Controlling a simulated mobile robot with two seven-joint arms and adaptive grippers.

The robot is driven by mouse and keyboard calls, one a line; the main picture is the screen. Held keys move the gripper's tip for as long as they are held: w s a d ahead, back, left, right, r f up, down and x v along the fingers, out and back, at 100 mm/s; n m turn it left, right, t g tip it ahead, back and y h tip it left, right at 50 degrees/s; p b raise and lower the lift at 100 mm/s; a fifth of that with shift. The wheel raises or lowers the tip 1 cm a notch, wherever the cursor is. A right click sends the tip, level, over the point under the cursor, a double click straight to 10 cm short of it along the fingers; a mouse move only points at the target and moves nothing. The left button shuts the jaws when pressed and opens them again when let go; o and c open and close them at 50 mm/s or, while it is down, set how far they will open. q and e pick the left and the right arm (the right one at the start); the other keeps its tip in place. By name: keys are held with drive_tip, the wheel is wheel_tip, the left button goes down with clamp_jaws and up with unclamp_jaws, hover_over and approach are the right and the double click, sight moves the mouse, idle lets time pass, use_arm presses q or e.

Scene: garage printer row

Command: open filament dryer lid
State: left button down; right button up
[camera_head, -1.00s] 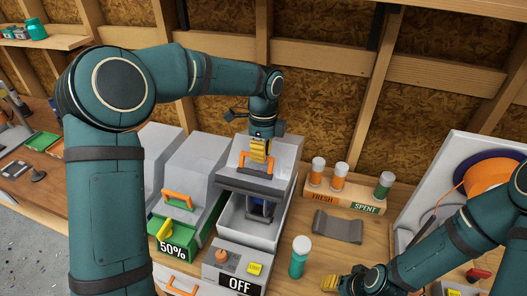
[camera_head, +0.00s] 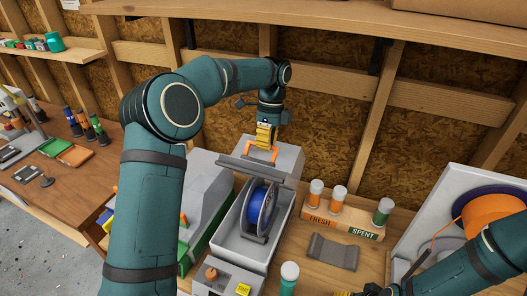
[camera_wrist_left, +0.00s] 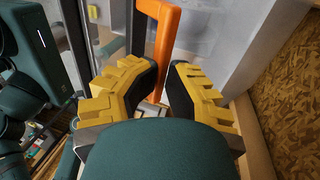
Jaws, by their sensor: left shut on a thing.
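The filament dryer (camera_head: 228,238) is a pale grey box with its lid (camera_head: 288,158) raised and tilted back at the rear. A blue filament spool (camera_head: 259,207) stands upright inside the open box. My left gripper (camera_head: 265,138) is shut on the lid's orange handle (camera_head: 262,154). In the left wrist view the handle (camera_wrist_left: 157,45) rises between the yellow fingers (camera_wrist_left: 158,85); its lower end is partly hidden.
A rack of small bottles marked FRESH and SPENT (camera_head: 344,226) stands right of the dryer, with a grey curved piece (camera_head: 333,252) before it. A green bottle with a white cap (camera_head: 288,280) stands near the front. Another grey dryer (camera_head: 208,190) is close on the left.

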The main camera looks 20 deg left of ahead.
use_arm(q)
drive_tip(key=shift+w+r+g, duration=0.1)
drive_tip(key=shift+w+g, duration=0.3)
drive_tip(key=shift+w, duration=1.15)
drive_tip(key=shift+w+d+r+g, duration=0.15)
drive_tip(key=shift+w+g, duration=0.15)
drive_tip(key=shift+w, duration=0.3)
drive_tip(key=c, duration=1.2)
unclamp_jaws()
drive_tip(key=shift+o, duration=1)
drive_tip(key=shift+w, duration=0.15)
use_arm(e)
drive_tip(key=shift+w+f, duration=0.1)
drive_tip(key=shift+w, duration=0.05)
use_arm(q)
drive_tip(key=shift+r, duration=0.15)
